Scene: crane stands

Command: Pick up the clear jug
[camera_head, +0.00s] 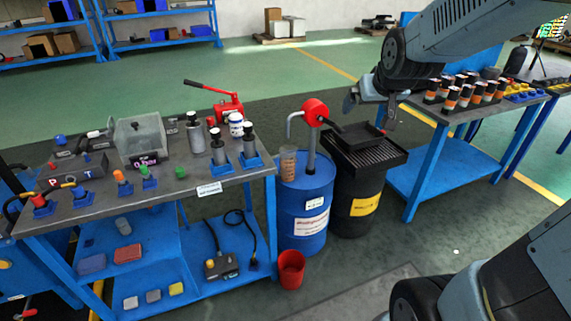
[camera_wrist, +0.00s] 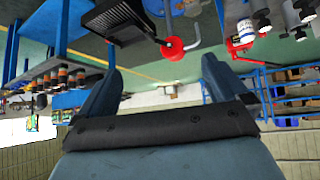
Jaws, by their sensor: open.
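The clear jug (camera_head: 288,163) looks like a see-through, brownish-tinted cup with markings. It stands upright on top of the blue drum (camera_head: 305,205), left of the red hand pump (camera_head: 316,112). My gripper (camera_head: 371,108) is open and empty, up and to the right of the jug, near the black drain tray. In the wrist view, which is upside down, my two fingers (camera_wrist: 158,82) are spread with nothing between them. The red pump (camera_wrist: 172,47) shows beyond them. I cannot make out the jug in the wrist view.
A black drum with a drain tray (camera_head: 365,148) stands right of the blue drum. The left workbench (camera_head: 190,195) carries a clear bin (camera_head: 140,138), a red jack (camera_head: 228,108) and several cylinders. A right bench (camera_head: 445,118) holds several bottles. A red bucket (camera_head: 291,269) sits on the floor.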

